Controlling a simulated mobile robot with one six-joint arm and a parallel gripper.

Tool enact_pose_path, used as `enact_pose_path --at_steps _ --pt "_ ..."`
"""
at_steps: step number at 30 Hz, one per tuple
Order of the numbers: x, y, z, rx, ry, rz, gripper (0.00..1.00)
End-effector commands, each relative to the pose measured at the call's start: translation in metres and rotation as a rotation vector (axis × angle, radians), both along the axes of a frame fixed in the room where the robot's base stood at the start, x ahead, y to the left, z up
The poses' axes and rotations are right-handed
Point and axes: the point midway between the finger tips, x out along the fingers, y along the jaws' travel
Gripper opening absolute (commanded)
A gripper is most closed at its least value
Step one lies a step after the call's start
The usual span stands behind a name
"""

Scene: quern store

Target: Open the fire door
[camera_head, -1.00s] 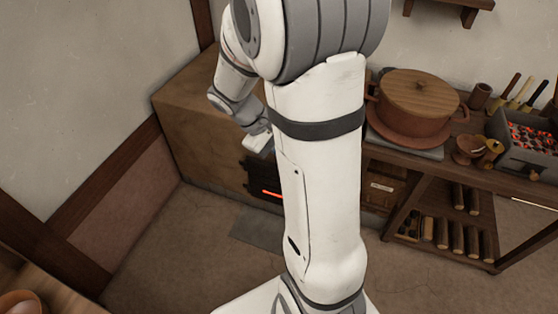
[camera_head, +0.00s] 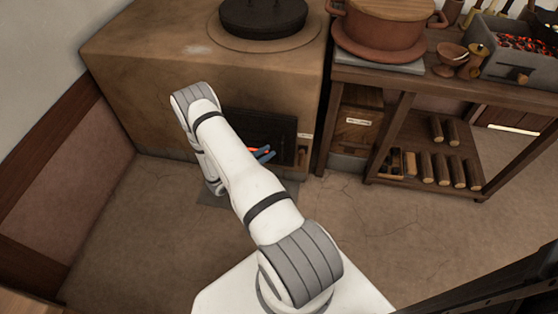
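The fire door (camera_head: 262,127) is a dark panel low in the front of the brown clay stove (camera_head: 140,70). It looks shut, flush with the stove front. An orange glow (camera_head: 252,149) shows at its lower part, partly covered by my arm. My gripper (camera_head: 265,154) shows only as small blue-grey fingertips just in front of the door's lower part, right of my arm link. The rest of the gripper is hidden behind that link. I cannot tell whether the fingertips touch the door, or whether they are open or shut. The door's handle cannot be made out.
A dark round lid (camera_head: 263,15) sits on the stove top. To the right, a wooden bench (camera_head: 400,80) carries a lidded clay pot (camera_head: 380,32) and a tray of glowing coals (camera_head: 520,45). Logs (camera_head: 440,167) lie on its lower shelf. The floor (camera_head: 130,225) at the left is clear.

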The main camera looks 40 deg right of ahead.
Motion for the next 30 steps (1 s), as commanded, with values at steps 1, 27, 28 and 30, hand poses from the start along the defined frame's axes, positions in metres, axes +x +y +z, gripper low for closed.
enact_pose_path --at_steps 1,27,28,30 --pt "-0.002 0.0 -0.025 -0.009 0.021 0.027 0.2" --pt "0.004 -0.075 -0.054 -0.026 0.056 0.091 0.2" --pt "0.004 -0.076 -0.054 -0.026 0.056 0.091 0.2" --pt "0.005 -0.076 -0.054 -0.026 0.056 0.091 0.2"
